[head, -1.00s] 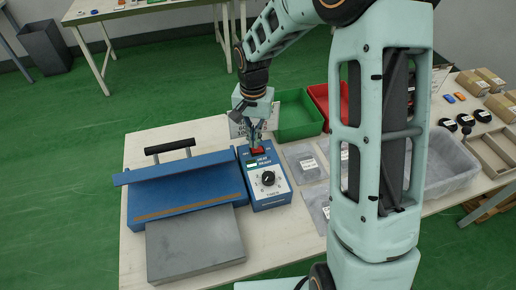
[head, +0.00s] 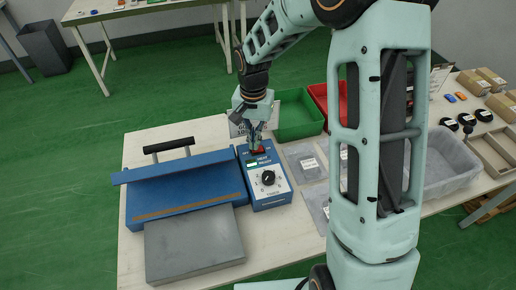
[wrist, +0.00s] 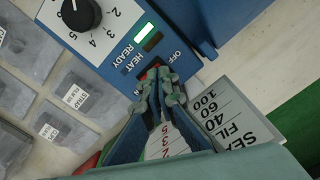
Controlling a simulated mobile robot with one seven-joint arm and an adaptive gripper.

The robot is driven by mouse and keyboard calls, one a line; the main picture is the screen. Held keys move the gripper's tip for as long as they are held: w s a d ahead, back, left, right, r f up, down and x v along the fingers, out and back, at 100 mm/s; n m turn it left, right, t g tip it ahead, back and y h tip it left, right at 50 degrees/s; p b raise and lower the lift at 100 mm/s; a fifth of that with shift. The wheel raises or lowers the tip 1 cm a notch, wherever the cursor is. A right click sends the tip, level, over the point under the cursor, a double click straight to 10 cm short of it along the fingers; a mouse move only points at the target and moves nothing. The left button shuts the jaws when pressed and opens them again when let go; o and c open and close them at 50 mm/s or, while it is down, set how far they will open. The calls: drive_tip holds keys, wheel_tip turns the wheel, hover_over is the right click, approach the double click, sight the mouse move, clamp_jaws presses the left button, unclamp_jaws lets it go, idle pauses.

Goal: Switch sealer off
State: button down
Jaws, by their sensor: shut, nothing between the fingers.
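The sealer's blue control box (head: 275,196) stands on the table, with a black dial (head: 268,178) on its sloped face. Its red rocker switch (wrist: 151,73) lies between the OFF and ON labels in the wrist view and is partly hidden by my fingers. My gripper (wrist: 161,76) is shut and empty, its fingertips at the switch; I cannot tell whether they touch it. In the head view my gripper (head: 254,148) reaches down over the top of the box.
The blue sealer bar (head: 185,180) with a black handle and a grey plate (head: 195,245) is left of the box. A label card (wrist: 225,115) stands close behind my gripper. Green (head: 298,115) and red bins, bagged parts and a clear tub (head: 450,165) lie to the right.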

drive_tip(key=shift+f+b, duration=0.4)
drive_tip(key=shift+f, duration=0.2)
drive_tip(key=shift+r, duration=0.1)
drive_tip(key=shift+r+p, duration=2.4)
drive_tip(key=shift+r, duration=1.05)
